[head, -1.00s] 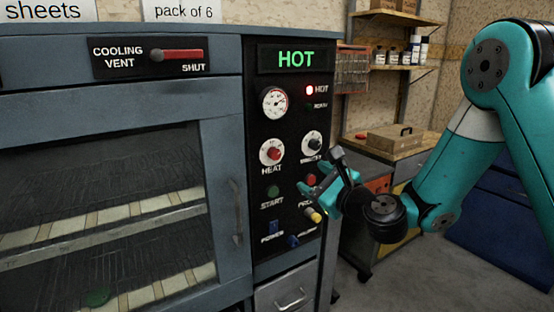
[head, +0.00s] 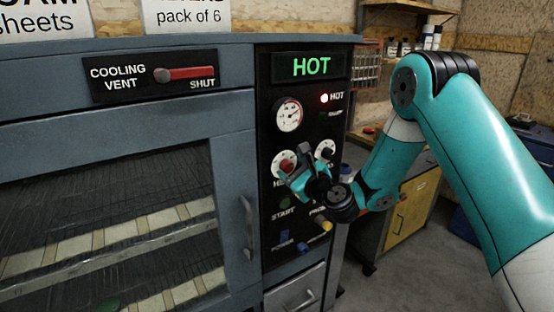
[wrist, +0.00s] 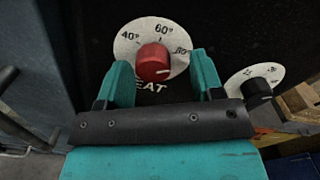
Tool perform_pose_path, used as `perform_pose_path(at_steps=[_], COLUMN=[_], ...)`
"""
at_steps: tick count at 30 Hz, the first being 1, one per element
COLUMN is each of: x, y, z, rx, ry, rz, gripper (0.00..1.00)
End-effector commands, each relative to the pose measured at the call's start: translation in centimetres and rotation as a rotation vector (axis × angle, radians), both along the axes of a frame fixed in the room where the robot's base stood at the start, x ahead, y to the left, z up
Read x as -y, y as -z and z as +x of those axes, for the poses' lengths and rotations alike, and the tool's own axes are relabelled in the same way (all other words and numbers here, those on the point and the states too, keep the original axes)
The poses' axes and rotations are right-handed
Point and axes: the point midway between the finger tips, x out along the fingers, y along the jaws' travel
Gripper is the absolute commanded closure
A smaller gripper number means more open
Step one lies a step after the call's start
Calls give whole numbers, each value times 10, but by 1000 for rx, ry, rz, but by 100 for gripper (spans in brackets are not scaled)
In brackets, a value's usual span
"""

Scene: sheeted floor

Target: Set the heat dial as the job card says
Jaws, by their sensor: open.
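The red heat dial (wrist: 153,62) sits on a white scale plate (wrist: 128,45) in the wrist view. The plate reads 40° and 60°, with a third mark at right partly hidden by a finger. A pale pointer line on the knob faces right and slightly down. My gripper (wrist: 161,72) is open, one teal finger on each side of the knob's lower part; I cannot tell whether they touch it. In the head view my gripper (head: 301,172) covers part of the heat dial (head: 284,165). No job card can be made out; two signs (head: 187,15) are cut off at the top.
A black-knobbed dial (wrist: 258,88) is right of the heat dial. The panel shows a lit HOT display (head: 311,66), a round gauge (head: 288,116) and several buttons below. The cooling vent lever (head: 184,74) points to SHUT. The oven door handle (head: 248,228) is left of the panel.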

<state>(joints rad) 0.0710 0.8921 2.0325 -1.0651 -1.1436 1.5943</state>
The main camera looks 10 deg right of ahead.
Motion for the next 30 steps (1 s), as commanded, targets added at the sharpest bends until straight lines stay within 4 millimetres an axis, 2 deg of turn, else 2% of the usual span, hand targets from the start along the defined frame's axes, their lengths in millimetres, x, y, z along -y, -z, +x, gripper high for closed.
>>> perform_pose_path(at_steps=[10, 11, 17, 30], x=[-15, -15, -16, -14], y=[0, 0, 0, 2], z=[2, 2, 2, 1], rx=[1, 1, 1, 21], ry=[-17, -17, -19, -17], rz=[-1, -1, -1, -70], gripper=[39, 41, 87, 88])
